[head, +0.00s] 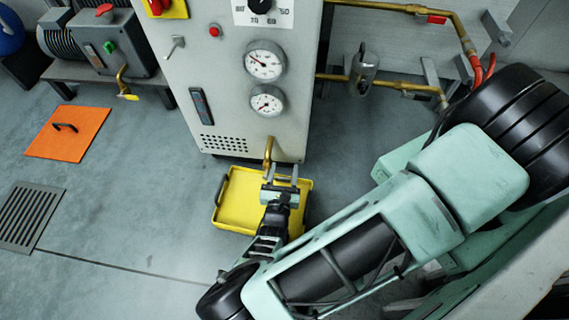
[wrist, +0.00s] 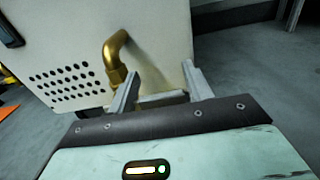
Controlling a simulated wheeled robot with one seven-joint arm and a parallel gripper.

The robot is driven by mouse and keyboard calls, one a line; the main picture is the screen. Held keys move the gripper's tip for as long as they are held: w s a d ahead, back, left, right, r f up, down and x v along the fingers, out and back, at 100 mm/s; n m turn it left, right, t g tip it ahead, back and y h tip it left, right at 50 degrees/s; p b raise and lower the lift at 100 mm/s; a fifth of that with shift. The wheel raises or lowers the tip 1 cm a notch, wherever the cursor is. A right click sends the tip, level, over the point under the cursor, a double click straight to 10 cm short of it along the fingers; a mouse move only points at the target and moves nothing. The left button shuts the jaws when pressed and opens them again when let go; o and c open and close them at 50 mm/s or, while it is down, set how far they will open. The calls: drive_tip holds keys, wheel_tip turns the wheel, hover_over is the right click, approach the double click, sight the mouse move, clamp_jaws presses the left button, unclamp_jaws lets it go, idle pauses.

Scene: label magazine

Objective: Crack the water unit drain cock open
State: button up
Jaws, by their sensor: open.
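A brass drain elbow (head: 268,150) comes out of the lower front of the grey gauge cabinet (head: 215,100), above a yellow tray (head: 237,204). In the wrist view the brass elbow (wrist: 116,50) bends down just left of my gripper's left finger. My gripper (head: 282,172) is open, its two fingers pointing at the cabinet. In the wrist view my gripper (wrist: 161,72) has a pale grey piece low between its fingers; I cannot tell what it is. The cock's lever is not clearly visible. I cannot tell whether the gripper touches the elbow.
A motor unit (head: 118,45) at upper left has its own brass cock with a yellow end (head: 127,92). An orange plate with a handle (head: 70,133) and a floor grate (head: 28,216) lie on the left floor. Brass pipes (head: 395,85) run at upper right. The left-centre floor is clear.

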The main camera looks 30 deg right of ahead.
clamp_jaws()
drive_tip(key=n, duration=0.1)
drive_tip(key=r+n+p, duration=0.1)
drive_tip(key=shift+w+a+r+n, duration=0.1)
drive_tip(key=shift+a+r+n, duration=0.1)
drive_tip(key=shift+n, duration=0.2)
unclamp_jaws()
drive_tip(key=shift+f, duration=0.1)
